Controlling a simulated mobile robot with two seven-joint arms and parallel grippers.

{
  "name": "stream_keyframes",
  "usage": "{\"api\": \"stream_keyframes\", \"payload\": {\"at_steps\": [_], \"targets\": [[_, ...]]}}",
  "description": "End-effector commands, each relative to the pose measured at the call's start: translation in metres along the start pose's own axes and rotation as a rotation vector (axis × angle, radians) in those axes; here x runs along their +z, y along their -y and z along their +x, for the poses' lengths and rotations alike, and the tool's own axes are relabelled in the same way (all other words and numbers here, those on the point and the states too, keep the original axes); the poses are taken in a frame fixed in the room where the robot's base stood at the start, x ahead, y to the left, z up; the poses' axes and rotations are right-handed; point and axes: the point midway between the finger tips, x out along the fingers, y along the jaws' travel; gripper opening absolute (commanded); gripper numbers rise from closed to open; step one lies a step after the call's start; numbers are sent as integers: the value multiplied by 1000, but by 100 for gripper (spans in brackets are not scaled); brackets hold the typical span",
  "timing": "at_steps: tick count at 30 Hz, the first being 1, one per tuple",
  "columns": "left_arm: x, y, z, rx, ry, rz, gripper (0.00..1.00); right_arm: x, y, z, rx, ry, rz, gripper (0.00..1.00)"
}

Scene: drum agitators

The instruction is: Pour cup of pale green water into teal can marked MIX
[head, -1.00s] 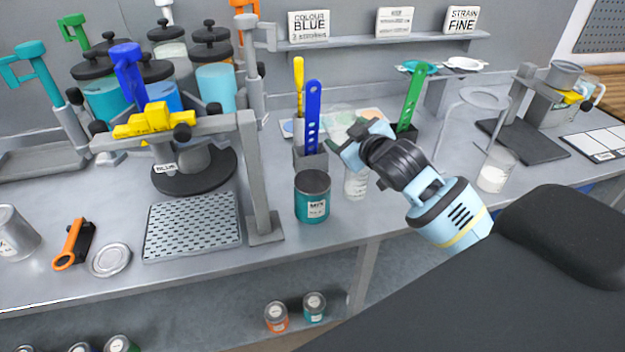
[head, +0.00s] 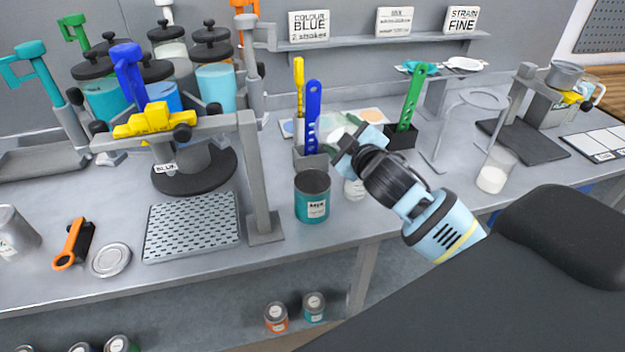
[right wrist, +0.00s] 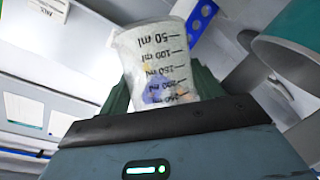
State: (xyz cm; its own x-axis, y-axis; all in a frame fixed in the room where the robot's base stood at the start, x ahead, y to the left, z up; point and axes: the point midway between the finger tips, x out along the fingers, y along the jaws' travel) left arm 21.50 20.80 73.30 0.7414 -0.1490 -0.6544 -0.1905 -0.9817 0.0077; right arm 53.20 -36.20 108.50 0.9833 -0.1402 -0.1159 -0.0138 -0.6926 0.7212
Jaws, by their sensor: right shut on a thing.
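The teal can marked MIX (head: 312,203) stands upright and open at the front of the bench. My right gripper (head: 343,146) is above and to the right of the can, shut on a clear plastic cup. In the right wrist view the cup (right wrist: 156,62) sits between the green fingers, its ml scale upside down in the picture. The cup's contents are hard to make out. In the head view the gripper hides most of it. The teal can also shows at the upper right of the right wrist view (right wrist: 292,30). My left gripper is not in view.
A white container (head: 355,190) stands close right of the can, partly hidden by my arm. A holder with blue and yellow sticks (head: 310,160) is behind the can. A grey stand post (head: 262,190) is to its left. A small white-filled cup (head: 492,178) stands right.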

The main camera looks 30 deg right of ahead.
Motion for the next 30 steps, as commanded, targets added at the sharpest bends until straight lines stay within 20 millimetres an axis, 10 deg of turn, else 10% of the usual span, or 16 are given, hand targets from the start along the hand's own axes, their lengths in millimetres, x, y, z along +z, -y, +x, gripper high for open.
{"api": "stream_keyframes", "payload": {"at_steps": [30], "targets": [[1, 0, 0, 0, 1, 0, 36, 4, 4, 1, 51, -29, -126, 38]]}}
